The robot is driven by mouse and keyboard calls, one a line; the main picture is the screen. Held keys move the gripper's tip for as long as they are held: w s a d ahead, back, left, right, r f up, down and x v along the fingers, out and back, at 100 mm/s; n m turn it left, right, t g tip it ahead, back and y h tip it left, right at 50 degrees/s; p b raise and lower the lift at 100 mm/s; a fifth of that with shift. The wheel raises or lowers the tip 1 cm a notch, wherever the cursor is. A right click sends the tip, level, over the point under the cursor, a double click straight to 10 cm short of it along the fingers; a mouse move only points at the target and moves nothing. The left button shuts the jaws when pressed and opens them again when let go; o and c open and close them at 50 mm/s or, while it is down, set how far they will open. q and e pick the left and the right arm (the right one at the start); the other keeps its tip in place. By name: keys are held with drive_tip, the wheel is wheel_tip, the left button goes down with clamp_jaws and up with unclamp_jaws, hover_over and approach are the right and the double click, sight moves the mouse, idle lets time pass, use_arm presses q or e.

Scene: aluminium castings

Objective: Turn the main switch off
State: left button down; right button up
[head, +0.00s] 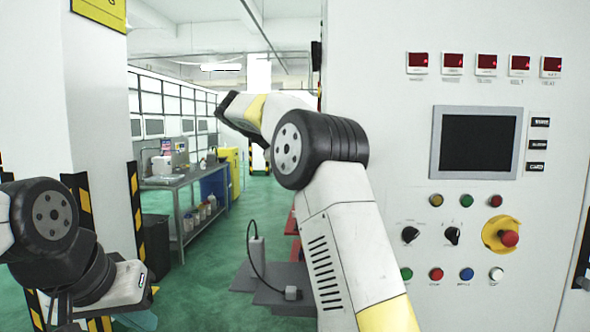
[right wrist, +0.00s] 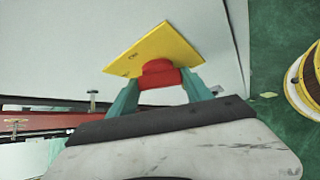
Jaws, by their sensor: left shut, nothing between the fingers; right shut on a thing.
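The main switch shows in the right wrist view as a red handle (right wrist: 160,74) in front of a yellow plate (right wrist: 150,50) on a pale panel. The plate looks tilted in that view. My right gripper (right wrist: 161,84) has its teal fingers on either side of the red handle and is shut on it. The fingers partly hide the handle's sides. In the head view my right arm reaches up and left past the cabinet's edge, and its gripper is not visible there. My left gripper (head: 141,319) is low at the left of the head view, partly cut off, shut and empty, away from the switch.
The pale control cabinet (head: 390,110) fills the right, with a dark screen (head: 478,142), several buttons and a red emergency stop (head: 509,239) on yellow. A workbench (head: 178,181) stands behind at the left.

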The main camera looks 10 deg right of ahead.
drive_tip(key=o, duration=1.4)
drive_tip(key=shift+c, duration=0.2)
drive_tip(key=shift+a, duration=0.15)
drive_tip(key=v, duration=0.7)
drive_tip(key=shift+a+r, duration=0.25)
